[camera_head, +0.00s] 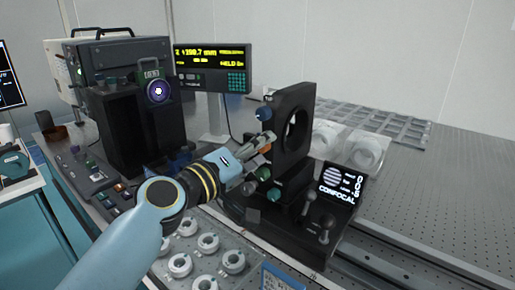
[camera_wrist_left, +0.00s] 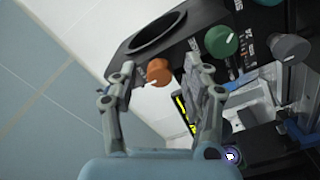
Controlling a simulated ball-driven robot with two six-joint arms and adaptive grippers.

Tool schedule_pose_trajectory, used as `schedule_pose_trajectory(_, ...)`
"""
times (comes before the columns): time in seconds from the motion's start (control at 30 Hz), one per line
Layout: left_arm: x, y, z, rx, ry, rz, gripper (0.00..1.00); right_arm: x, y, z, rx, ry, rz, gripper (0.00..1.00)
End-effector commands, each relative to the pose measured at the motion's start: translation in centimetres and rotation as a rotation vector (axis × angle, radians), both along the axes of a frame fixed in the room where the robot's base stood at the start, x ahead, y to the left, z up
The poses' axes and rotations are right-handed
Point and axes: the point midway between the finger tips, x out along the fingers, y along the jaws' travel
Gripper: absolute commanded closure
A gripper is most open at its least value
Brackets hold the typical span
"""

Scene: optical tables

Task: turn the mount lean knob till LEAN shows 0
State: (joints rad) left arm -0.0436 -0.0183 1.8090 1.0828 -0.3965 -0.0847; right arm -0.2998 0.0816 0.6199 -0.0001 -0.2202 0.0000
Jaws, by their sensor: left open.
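The black mount (camera_head: 296,118) stands upright with a round opening. An orange knob (camera_wrist_left: 159,72) with a white pointer line is on its face; the head view shows it (camera_head: 265,149) partly covered by my gripper. I cannot read which knob is marked lean. My left gripper (camera_wrist_left: 158,88) is open, its fingers on either side of the orange knob; I cannot tell if they touch it. It also shows in the head view (camera_head: 256,157). The small CONFOCAL screen (camera_head: 341,184) shows a striped disc and digits, but its line labels are too small to read surely.
A green knob (camera_wrist_left: 221,42) and a grey knob (camera_wrist_left: 290,48) sit beside the orange one. A blue knob (camera_head: 264,113) is higher on the mount. Two small joysticks (camera_head: 325,225) stand before the screen. A tray of ring parts (camera_head: 190,262) lies in front.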

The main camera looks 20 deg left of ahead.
Motion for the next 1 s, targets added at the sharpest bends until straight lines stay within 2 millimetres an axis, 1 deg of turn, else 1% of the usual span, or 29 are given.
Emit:
schedule_pose_trajectory(0.03,0.0,0.0,0.0,0.000,0.000,0.000,0.52,0.0,0.0,0.0,0.000,0.000,0.000,0.60)
schedule_pose_trajectory(0.07,0.0,0.0,0.0,0.000,0.000,0.000,0.55,0.0,0.0,0.0,0.000,0.000,0.000,0.60)
schedule_pose_trajectory(0.4,0.0,0.0,0.0,0.001,0.000,0.000,1.00,0.0,0.0,0.0,0.000,0.000,0.000,0.60)
schedule_pose_trajectory(0.73,0.0,0.0,-0.2,0.032,-0.011,-0.001,1.00,-0.1,0.0,-0.5,0.000,0.001,0.000,0.60)
schedule_pose_trajectory(0.87,0.0,0.0,-0.3,0.085,-0.030,-0.001,1.00,-0.1,0.1,-1.3,0.001,0.002,0.000,0.60)
schedule_pose_trajectory(1.0,0.0,0.0,-0.4,0.175,-0.064,-0.001,1.00,-0.2,0.2,-2.4,0.002,0.003,-0.001,0.60)
